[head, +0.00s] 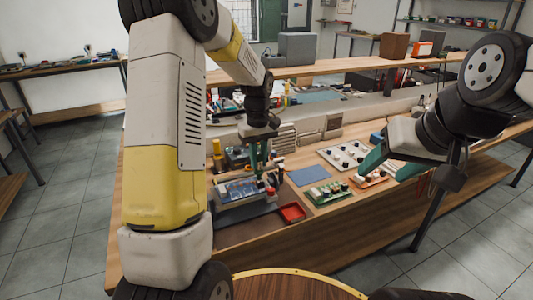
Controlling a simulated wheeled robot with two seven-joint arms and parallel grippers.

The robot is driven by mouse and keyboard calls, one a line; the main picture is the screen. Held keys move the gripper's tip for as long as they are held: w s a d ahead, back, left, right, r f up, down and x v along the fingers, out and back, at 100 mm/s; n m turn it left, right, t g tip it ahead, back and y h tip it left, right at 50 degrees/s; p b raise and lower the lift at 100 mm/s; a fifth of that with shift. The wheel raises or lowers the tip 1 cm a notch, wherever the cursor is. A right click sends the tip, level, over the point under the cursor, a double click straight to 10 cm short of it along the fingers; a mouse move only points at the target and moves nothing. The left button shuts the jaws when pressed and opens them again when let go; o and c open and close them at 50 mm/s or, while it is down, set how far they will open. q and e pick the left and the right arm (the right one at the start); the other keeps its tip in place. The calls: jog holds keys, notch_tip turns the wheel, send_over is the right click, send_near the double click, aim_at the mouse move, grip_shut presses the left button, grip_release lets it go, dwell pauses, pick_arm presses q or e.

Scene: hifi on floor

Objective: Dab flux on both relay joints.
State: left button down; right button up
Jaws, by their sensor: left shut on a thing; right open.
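A blue circuit board (236,190) lies on a grey fixture on the wooden bench. My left gripper (259,174) points down over the right end of the board, its green fingers shut on a small slim thing that the fingers mostly hide. I cannot tell whether its tip touches the board. The relay joints are too small to make out. My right gripper (388,168) is open, with teal fingers, over the right part of the bench, near an orange tray (371,181).
A red tray (292,212) sits right of the fixture. A blue mat (310,175), a green board with several knobs (328,192) and a pale panel with dark knobs (346,154) lie further right. Bottles and tools (217,154) crowd behind the fixture. The bench's front edge is clear.

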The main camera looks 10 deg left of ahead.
dwell(0.3)
pick_arm(q)
jog(key=shift+r, duration=2.25)
jog(key=shift+a, duration=0.1)
